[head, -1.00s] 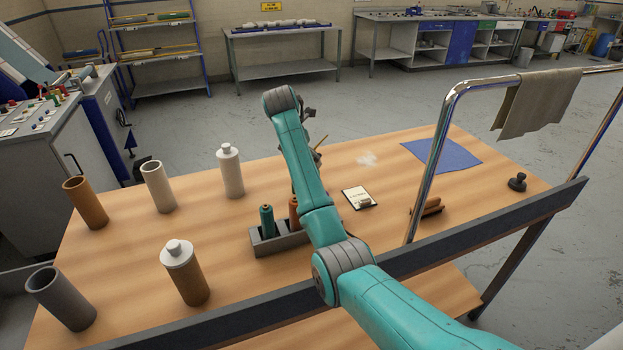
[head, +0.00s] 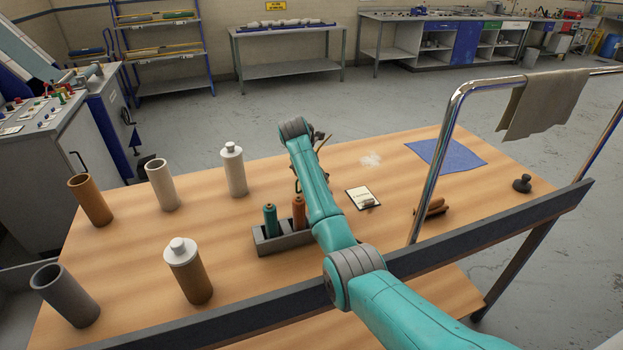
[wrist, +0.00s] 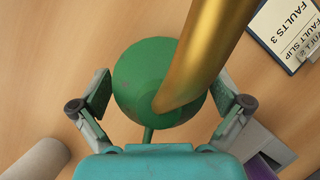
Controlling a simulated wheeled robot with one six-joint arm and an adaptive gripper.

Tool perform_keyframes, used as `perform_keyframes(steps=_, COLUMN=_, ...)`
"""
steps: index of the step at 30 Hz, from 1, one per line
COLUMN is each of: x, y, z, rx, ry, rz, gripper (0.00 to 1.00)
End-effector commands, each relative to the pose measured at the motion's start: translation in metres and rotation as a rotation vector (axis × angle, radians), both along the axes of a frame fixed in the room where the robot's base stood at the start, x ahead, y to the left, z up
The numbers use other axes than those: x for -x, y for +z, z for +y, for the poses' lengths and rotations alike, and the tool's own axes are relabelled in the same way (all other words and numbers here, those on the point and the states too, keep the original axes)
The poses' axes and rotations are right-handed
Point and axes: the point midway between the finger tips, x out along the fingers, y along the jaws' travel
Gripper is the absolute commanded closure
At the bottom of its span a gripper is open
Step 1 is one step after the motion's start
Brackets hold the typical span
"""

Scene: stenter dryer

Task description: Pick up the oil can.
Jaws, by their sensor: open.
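The oil can is green with a round body (wrist: 140,75) and a long brass spout (wrist: 205,45). In the wrist view it stands between the two fingers of my gripper (wrist: 163,96), with a finger on each side. The fingers are spread, and a gap shows between the can and at least the right finger. In the head view my arm hides most of the can; only its thin spout (head: 323,143) shows beside my wrist. My gripper is mostly hidden there too.
A clipboard (head: 362,199) lies to the right. A chrome rail (head: 431,160) rises at the right.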

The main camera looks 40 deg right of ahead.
Motion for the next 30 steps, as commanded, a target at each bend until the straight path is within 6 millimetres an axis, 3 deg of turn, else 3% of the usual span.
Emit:
perform_keyframes(steps=4, x=0.0, y=0.0, z=0.0, rx=0.0, ry=0.0, rz=0.0, gripper=0.0)
perform_keyframes(steps=5, x=0.0, y=0.0, z=0.0, rx=0.0, ry=0.0, rz=0.0, gripper=0.05)
perform_keyframes(steps=14, x=0.0, y=0.001, z=0.0, rx=0.0, ry=-0.001, rz=-0.002, gripper=0.8)
perform_keyframes(steps=23, x=0.0, y=0.008, z=0.0, rx=0.001, ry=0.0, rz=-0.003, gripper=0.81)
perform_keyframes(steps=30, x=-0.001, y=0.049, z=-0.001, rx=0.002, ry=-0.001, rz=-0.005, gripper=0.81)
